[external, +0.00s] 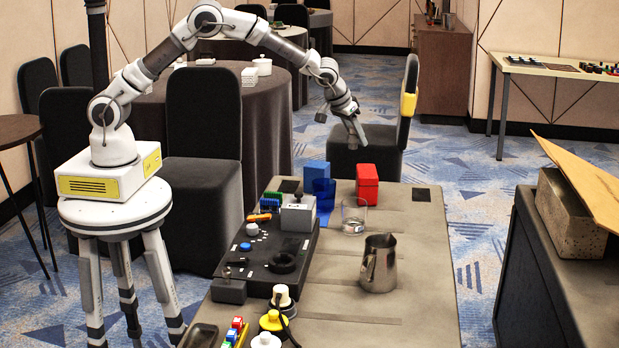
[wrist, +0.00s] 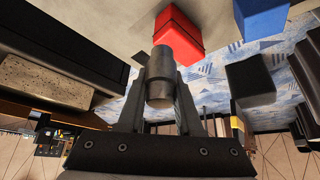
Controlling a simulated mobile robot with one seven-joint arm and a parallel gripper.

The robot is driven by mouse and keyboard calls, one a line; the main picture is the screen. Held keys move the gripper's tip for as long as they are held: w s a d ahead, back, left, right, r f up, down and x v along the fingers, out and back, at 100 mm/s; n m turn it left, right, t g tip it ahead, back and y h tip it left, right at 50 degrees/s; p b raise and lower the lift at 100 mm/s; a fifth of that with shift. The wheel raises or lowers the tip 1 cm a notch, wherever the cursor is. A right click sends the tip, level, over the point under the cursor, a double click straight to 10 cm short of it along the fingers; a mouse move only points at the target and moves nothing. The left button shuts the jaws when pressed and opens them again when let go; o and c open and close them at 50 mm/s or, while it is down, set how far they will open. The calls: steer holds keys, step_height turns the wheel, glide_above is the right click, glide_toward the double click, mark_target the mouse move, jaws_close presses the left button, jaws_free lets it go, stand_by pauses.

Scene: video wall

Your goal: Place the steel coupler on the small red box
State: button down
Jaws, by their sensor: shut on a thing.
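The steel coupler (wrist: 160,85) is a dark grey stepped cylinder. In the wrist view it sits between the two fingers of my gripper (wrist: 160,72), which is shut on it. The small red box (external: 367,187) stands near the far end of the long grey table, next to a blue box. In the external view my gripper (external: 356,132) hangs above the red box, apart from it; the coupler is too small to make out there. In the wrist view the red box (wrist: 175,35) shows beyond the coupler, which overlaps part of its lower left.
A glass (external: 354,216) and a metal pitcher (external: 379,263) stand nearer. A black panel (external: 262,262) holds parts at left. The table's right side is mostly clear.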

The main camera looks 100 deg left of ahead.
steer(key=shift+d+r, duration=0.15)
steer(key=shift+d, duration=0.2)
steer(key=shift+s+d+m+h+b, duration=0.1)
steer(key=shift+d+m+h+b, duration=0.15)
steer(key=shift+m+b, duration=0.45)
steer(key=shift+m+t+h+b, duration=0.45)
steer(key=shift+m+b, duration=0.15)
steer(key=shift+m, duration=0.2)
steer(key=shift+d+r+m+b, duration=0.15)
steer(key=shift+m+b, duration=0.15)
steer(key=shift+m, duration=0.3)
steer(key=shift+t, duration=0.25)
glide_above(368, 169)
steer(key=s, duration=0.2)
steer(key=shift+h, duration=0.3)
steer(key=f, duration=0.6)
steer(key=shift+w+d+f, duration=0.1)
steer(key=shift+d+f, duration=0.15)
steer(key=shift+f, duration=0.1)
steer(key=shift+f+b, duration=0.45)
steer(key=shift+f, duration=1.55)
steer(key=shift+f, duration=0.1)
